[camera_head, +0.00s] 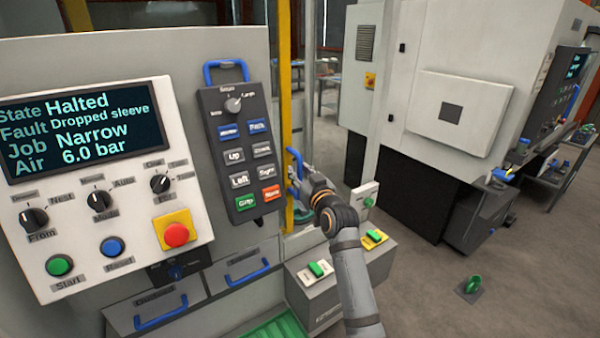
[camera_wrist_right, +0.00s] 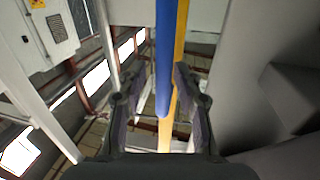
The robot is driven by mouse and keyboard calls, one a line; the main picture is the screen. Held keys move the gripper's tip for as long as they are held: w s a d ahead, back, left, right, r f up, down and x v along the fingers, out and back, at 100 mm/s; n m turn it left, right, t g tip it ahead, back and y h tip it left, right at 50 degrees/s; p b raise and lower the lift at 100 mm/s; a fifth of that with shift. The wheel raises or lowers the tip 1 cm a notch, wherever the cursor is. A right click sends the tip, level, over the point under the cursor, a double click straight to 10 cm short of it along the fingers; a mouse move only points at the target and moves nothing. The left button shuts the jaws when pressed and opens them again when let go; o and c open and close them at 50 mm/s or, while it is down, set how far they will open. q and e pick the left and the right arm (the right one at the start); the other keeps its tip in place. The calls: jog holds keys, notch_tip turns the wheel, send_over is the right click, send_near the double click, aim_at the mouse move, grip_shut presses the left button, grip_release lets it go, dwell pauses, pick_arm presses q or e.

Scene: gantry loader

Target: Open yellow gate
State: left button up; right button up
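The yellow gate shows as a tall yellow upright (camera_head: 285,80) just right of the control panel, with a blue handle (camera_head: 295,158) on it. My right gripper (camera_head: 296,184) is at the lower part of this handle. In the right wrist view, the blue handle bar (camera_wrist_right: 165,55) runs down between the fingertips of my right gripper (camera_wrist_right: 156,88), with the yellow upright (camera_wrist_right: 180,35) behind it. The fingers are apart, with gaps beside the bar, nearer the right finger. I cannot tell whether either finger touches it. The left gripper is not in view.
The control panel (camera_head: 115,240) with a screen reading "Halted" stands at left, with a button pendant (camera_head: 240,150) beside the gate. Drawers with blue handles (camera_head: 160,313) and a box with green switches (camera_head: 317,268) sit below.

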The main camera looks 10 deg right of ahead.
jog(key=shift+r, duration=0.1)
jog(key=shift+s, duration=0.15)
jog(key=s+d, duration=0.1)
jog(key=s, duration=1)
jog(key=shift+s+d, duration=0.3)
jog(key=shift+d, duration=0.1)
